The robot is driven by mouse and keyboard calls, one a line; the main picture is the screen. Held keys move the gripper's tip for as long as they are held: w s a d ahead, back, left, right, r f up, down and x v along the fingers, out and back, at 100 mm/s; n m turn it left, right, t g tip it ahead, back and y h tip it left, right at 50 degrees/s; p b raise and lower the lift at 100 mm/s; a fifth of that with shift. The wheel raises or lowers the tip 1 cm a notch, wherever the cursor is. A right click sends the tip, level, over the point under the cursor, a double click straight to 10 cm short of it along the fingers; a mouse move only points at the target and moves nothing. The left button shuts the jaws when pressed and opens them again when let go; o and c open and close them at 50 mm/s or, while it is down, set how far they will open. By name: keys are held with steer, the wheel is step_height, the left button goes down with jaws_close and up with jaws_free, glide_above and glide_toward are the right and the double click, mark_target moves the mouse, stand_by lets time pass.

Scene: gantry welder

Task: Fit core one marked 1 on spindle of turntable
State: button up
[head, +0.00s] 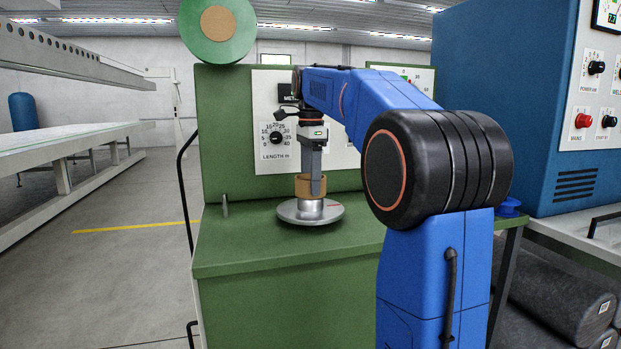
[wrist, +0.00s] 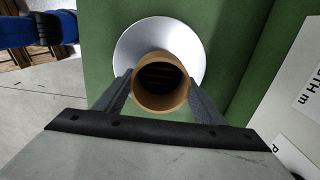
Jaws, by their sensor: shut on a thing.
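The brown cardboard core (head: 303,188) is upright between the fingers of my gripper (head: 315,186), directly above or around the top of the silver spindle (head: 310,206). The spindle's lower part shows beneath the core. I cannot tell how far the core is over it. The spindle stands on the round grey turntable (head: 334,213) on the green bench. In the wrist view my gripper (wrist: 160,92) is shut on the core (wrist: 160,103), with a finger on each side. The inside of the core looks dark, and the turntable (wrist: 135,45) shows behind it. No mark 1 is visible.
A short pin (head: 225,205) stands on the bench top (head: 235,240) left of the turntable. The green panel with a length dial (head: 277,138) rises behind. A blue cabinet (head: 500,90) stands at right, with a small blue spool (head: 508,207) nearby.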

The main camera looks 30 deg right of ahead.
steer(key=shift+f, duration=1.9)
steer(key=o, duration=1.1)
steer(key=shift+o, duration=0.2)
steer(key=shift+r, duration=0.1)
